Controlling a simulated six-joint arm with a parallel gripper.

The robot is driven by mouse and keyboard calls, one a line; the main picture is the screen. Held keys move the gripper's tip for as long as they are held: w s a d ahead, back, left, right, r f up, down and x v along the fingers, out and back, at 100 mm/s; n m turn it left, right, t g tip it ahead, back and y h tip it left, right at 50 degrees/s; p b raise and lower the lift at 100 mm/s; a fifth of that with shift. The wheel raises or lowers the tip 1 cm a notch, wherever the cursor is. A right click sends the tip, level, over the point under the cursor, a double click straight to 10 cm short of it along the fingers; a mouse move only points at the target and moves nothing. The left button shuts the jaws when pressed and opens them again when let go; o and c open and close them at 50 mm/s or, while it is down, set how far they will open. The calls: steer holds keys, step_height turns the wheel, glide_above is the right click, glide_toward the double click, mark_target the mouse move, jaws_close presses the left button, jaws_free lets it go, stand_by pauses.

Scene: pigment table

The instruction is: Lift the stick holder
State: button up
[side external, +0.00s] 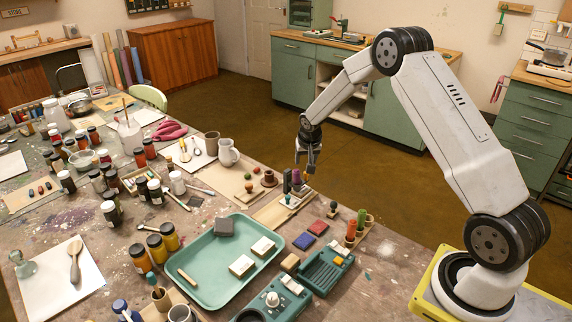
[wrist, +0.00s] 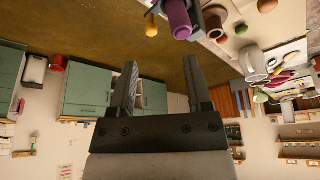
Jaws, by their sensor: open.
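My gripper (side external: 308,165) is open and empty, just above the table's far edge; its two fingers are apart in the wrist view (wrist: 160,66). Close below and left of it in the side view is a small stick holder (side external: 291,199) with dark and purple upright sticks. The wrist view shows a purple stick (wrist: 178,18) at the top edge, beyond the fingertips; its holder is partly cut off. Another wooden holder (side external: 368,220) with green and red-orange sticks stands further right. I cannot tell which holder the task names.
A teal tray (side external: 190,297) with pale blocks lies in front. Red and blue pads (side external: 311,232), a mug (side external: 228,152) and small stamps stand near the holders. Many jars crowd the left of the table. Open floor lies behind the table's far edge.

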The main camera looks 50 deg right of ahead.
steer(key=d, duration=0.1)
steer(key=w+d+f, duration=0.1)
steer(key=shift+d+f+m, duration=0.3)
steer(key=shift+d+m, duration=0.1)
steer(key=shift+f, duration=0.15)
steer(key=shift+x, duration=3.75)
jaws_close()
